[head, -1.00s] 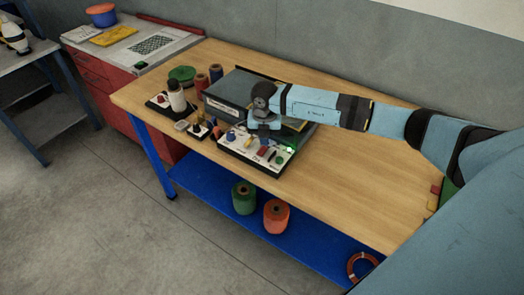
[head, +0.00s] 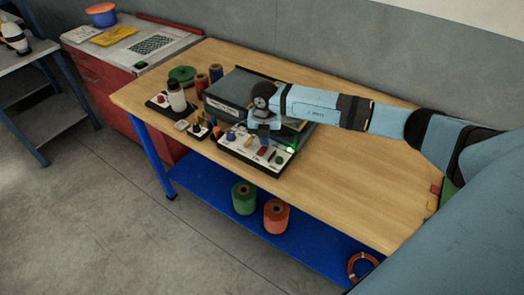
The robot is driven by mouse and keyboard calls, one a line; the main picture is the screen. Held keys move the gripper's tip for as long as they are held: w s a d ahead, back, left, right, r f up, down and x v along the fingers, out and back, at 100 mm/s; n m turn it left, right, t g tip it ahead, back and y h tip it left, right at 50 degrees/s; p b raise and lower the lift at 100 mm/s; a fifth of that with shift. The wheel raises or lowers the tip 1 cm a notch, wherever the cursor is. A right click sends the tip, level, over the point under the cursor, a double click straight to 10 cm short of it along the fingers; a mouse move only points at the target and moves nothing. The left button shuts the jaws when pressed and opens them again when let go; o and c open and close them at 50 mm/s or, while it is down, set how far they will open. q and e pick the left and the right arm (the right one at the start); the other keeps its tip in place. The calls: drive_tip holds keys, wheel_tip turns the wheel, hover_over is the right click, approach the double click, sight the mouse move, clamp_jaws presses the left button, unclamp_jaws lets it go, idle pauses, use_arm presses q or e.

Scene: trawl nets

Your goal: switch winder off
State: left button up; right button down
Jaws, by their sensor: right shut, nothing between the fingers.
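The winder (head: 228,95) is a dark grey box on the wooden table. Its white sloped control panel (head: 236,149) faces the front edge and carries several controls: a blue knob (head: 230,135), a yellow one (head: 249,143), a red one (head: 262,152) and a green one (head: 279,159). A green light (head: 290,149) glows at the panel's right end. My right gripper (head: 262,137) is shut and empty, pointing down just above the back part of the panel. Whether it touches a control cannot be told. My left gripper is out of view.
A white spool (head: 177,97) on a dark base and several coloured spools stand left of the winder. The table's right part (head: 350,175) is mostly clear.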

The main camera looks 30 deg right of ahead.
drive_tip(key=shift+f+b, duration=0.9)
drive_tip(key=shift+f, duration=0.45)
idle(0.4)
drive_tip(key=shift+s+r, duration=0.1)
drive_tip(key=shift+r+p, duration=0.75)
drive_tip(key=shift+r, duration=0.1)
drive_tip(key=shift+r+p, duration=1.6)
drive_tip(key=shift+r, duration=1.05)
drive_tip(key=shift+f, duration=0.1)
